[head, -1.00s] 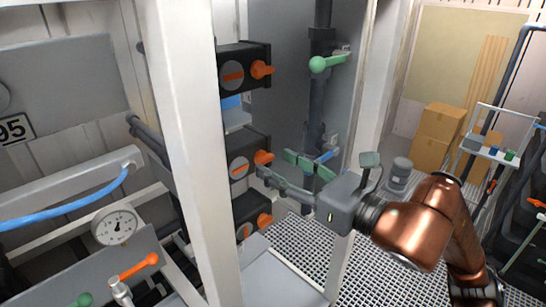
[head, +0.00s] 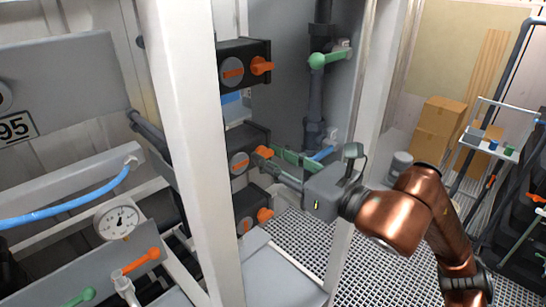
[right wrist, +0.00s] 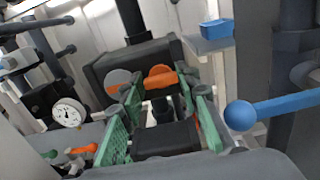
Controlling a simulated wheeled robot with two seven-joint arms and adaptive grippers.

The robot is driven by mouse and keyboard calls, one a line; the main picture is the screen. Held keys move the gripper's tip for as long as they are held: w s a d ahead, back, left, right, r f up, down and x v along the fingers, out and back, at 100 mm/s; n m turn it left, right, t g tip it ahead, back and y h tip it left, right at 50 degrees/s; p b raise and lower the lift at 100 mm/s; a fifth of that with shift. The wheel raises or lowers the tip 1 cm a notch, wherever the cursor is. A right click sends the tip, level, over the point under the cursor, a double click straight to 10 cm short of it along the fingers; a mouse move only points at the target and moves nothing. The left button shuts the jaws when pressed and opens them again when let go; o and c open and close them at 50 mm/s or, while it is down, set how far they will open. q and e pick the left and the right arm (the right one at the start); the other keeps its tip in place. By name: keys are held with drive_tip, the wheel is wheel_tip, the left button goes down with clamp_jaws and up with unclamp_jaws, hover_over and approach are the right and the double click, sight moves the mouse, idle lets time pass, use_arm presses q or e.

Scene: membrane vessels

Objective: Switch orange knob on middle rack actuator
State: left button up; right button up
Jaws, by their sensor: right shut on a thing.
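The middle rack actuator is a black box (head: 243,138) with an orange-marked grey disc (head: 240,164) on its face and an orange knob (head: 264,152) on its right side. My right gripper (head: 266,160), with green and grey fingers, reaches in from the right and is shut on this knob, partly hiding it. In the right wrist view the orange knob (right wrist: 161,77) shows between the fingertips, in front of the black box (right wrist: 135,58). My left gripper is not in view.
Similar actuators with orange knobs sit above (head: 262,66) and below (head: 264,215). A white post (head: 185,150) stands just left of them. A green-handled valve (head: 318,60) is on the pipe behind. A pressure gauge (head: 118,222) is at lower left.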

drive_tip(key=shift+c, duration=1.3)
drive_tip(key=n+b, duration=0.1)
drive_tip(key=b, duration=0.1)
drive_tip(key=n+b, duration=0.2)
drive_tip(key=shift+f+n, duration=0.2)
drive_tip(key=shift+n, duration=0.1)
drive_tip(key=n+b, duration=0.3)
drive_tip(key=shift+s+n, duration=0.1)
drive_tip(key=shift+n, duration=0.2)
drive_tip(key=shift+a+n+b, duration=0.15)
drive_tip(key=shift+n+b, duration=1.5)
drive_tip(key=shift+n, duration=2.65)
drive_tip(key=o, duration=1.2)
drive_tip(key=shift+c, duration=0.2)
